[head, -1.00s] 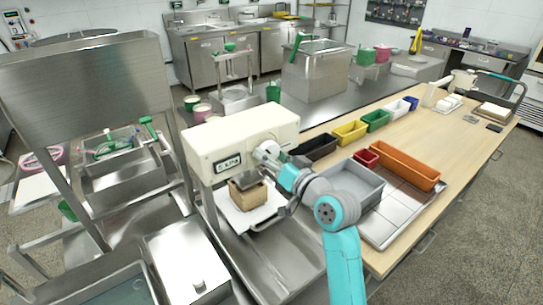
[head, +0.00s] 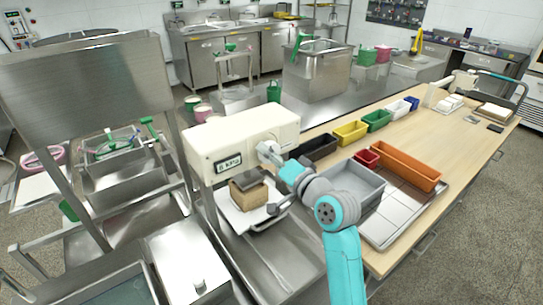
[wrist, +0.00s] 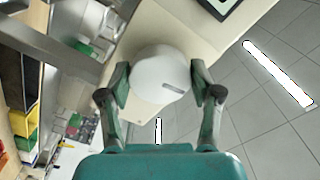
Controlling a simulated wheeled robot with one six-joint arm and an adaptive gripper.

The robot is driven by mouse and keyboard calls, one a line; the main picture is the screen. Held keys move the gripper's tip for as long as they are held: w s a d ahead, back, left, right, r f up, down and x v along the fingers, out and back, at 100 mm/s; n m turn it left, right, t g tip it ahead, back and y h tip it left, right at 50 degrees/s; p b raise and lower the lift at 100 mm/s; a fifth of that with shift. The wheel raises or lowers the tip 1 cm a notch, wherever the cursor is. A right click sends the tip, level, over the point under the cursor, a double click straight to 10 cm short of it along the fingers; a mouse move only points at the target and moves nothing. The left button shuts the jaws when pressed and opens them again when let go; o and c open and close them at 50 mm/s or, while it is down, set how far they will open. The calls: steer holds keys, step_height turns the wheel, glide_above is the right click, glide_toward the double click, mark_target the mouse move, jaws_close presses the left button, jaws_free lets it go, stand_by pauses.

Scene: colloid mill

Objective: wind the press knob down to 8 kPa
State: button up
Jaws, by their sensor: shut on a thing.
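The cream press head (head: 240,134) stands over a tray, with a small display (head: 228,163) on its front. The display shows a digit that looks like 8 or 6, followed by kPa; it is too small to be sure. The round white press knob (wrist: 160,73) sits on the head's side, with a dark slot mark on its face. My gripper (wrist: 160,83) is shut on the knob, one finger on each side. A brown block (head: 248,195) lies under the press plate.
A white tray (head: 233,214) holds the block. To the right, the wooden bench carries a grey bin (head: 375,191), an orange bin (head: 408,166), a red bin and a black bin (head: 316,149). A steel stand fills the left.

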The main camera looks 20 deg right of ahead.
steer(key=o, duration=1.1)
steer(key=shift+o, duration=0.2)
steer(key=v, duration=1.2)
